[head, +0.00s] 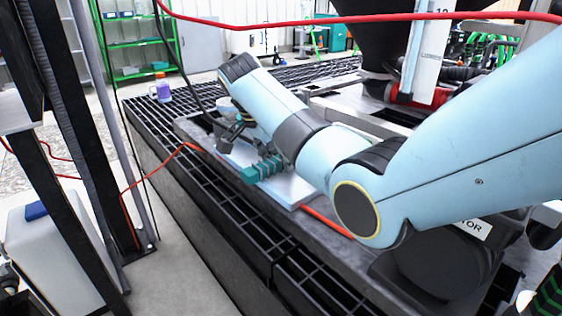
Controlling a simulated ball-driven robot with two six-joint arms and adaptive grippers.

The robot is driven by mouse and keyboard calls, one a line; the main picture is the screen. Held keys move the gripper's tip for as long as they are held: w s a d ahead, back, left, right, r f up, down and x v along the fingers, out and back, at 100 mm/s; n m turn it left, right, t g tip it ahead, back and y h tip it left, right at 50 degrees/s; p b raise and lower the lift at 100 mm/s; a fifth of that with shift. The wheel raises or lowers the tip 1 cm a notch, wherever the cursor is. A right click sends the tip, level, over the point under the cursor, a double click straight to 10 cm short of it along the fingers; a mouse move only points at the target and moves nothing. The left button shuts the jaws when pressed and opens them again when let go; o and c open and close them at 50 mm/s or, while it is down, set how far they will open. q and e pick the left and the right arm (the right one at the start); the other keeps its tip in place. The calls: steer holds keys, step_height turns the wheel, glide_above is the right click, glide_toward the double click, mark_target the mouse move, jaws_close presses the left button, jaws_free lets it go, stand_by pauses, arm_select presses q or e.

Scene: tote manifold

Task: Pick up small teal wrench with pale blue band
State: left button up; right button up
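A teal, ridged object (262,170) lies on a pale board on the dark bench in the middle of the head view. It is too small for me to tell whether it is the wrench, and I see no pale blue band on it. My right gripper (228,136) is dark and small, low over the bench just beyond and left of the teal object. My pale blue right arm hides part of the bench. I cannot tell whether the gripper's fingers are open or shut, or whether they touch anything. My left gripper is not in view.
The pale board (290,190) lies on the bench, with an orange strip (328,222) beside it. A purple and white bottle (162,88) stands on the black grating at the far left. A red cable (360,18) crosses the top. Dark machinery crowds the right.

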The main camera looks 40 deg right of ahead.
steer(key=shift+s+f, duration=0.15)
jaws_close()
